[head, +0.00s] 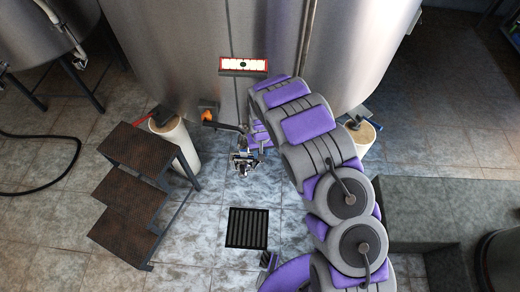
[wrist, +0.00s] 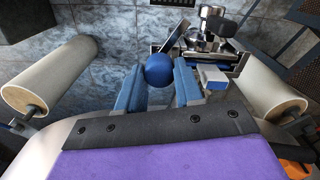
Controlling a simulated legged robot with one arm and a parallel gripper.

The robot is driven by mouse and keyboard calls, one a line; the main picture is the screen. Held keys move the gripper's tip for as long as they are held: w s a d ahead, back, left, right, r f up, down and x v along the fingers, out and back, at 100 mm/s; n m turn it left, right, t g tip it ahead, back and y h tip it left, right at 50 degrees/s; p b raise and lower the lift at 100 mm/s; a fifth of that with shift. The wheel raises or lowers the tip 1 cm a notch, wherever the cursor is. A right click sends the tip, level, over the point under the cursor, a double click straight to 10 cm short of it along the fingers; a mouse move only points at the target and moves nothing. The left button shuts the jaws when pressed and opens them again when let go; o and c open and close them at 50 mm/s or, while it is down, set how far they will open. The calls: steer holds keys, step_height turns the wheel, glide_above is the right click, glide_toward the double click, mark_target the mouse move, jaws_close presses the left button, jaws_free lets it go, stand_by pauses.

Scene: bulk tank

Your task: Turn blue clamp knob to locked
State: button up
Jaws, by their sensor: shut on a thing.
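The blue clamp knob (wrist: 159,69) is a round ball in the upper middle of the wrist view. My gripper (wrist: 158,84) has its two blue fingers on either side of the knob and is shut on it. Metal clamp parts and fittings (wrist: 212,45) lie just beyond and to the right of the knob. In the head view, a small metal assembly (head: 243,162) hangs below the tank front beside my arm. The knob and fingertips are too small there to make out, and I cannot read the clamp's lock state.
The large steel tank (head: 265,35) stands behind, with a red-lit panel (head: 244,67) on its front. Pale tank legs (head: 178,140) flank the work area. Dark metal steps (head: 140,160) stand at left. A floor drain grate (head: 247,228) lies in front. A grey block (head: 440,210) stands right.

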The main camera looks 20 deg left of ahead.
steer(key=m, duration=0.6)
steer(key=shift+s+d+f+m, duration=0.1)
steer(key=shift+s+m, duration=0.05)
steer(key=shift+m, duration=0.15)
steer(key=m+b, duration=0.1)
steer(key=m, duration=0.4)
stand_by(0.4)
steer(key=o, duration=1)
steer(key=shift+a, duration=0.25)
steer(key=shift+o, duration=0.2)
steer(key=shift+d, duration=0.15)
steer(key=shift+r, duration=0.6)
step_height(320, 180, up, 16)
steer(key=p, duration=0.3)
